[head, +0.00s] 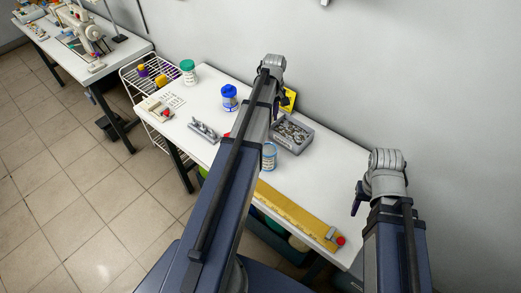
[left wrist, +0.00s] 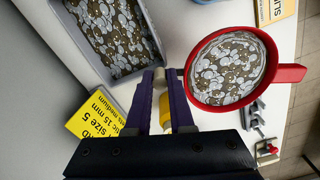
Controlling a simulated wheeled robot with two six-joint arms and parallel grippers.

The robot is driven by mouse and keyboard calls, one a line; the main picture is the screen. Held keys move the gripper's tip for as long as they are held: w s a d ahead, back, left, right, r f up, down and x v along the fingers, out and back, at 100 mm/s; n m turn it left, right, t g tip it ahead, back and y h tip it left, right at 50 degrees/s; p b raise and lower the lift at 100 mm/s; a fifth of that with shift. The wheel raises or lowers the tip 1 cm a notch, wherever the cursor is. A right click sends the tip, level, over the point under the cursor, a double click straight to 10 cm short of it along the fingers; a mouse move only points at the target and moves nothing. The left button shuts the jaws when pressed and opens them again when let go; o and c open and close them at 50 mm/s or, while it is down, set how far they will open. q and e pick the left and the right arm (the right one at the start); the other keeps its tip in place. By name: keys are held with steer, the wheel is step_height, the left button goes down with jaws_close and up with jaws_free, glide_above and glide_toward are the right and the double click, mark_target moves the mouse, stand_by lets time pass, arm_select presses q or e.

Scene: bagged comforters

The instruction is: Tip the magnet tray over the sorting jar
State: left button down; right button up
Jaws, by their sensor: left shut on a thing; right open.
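The magnet tray (left wrist: 236,70) is a round red dish full of small metal pieces, with a red tab at its right. My left gripper (left wrist: 163,80) is shut at the tray's left edge in the left wrist view; the exact contact is partly hidden. In the head view my left arm covers most of the tray, and only a bit of red (head: 227,135) shows beside the arm. The likely sorting jar (head: 268,156), clear with a blue label, stands right of my left arm. My right gripper (head: 358,199) is open and empty, beyond the table's right side.
A grey bin (head: 304,146) of metal pieces sits near the wall, with a yellow box (left wrist: 92,115) close by. A blue-lidded jar (head: 229,97), grey clamps (head: 203,132) and a green-lidded jar (head: 188,72) stand further left. A yellow ruler (head: 295,213) lies along the front edge.

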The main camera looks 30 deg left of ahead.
arm_select(q)
steer(key=shift+d+r, duration=0.2)
steer(key=shift+d, duration=0.1)
steer(key=shift+a+r+p, duration=0.15)
steer(key=shift+r+p, duration=0.15)
steer(key=shift+p, duration=0.2)
step_height(320, 180, up, 3)
steer(key=p, duration=0.3)
steer(key=shift+r, duration=0.2)
steer(key=shift+f, duration=0.1)
steer(key=shift+s, duration=0.1)
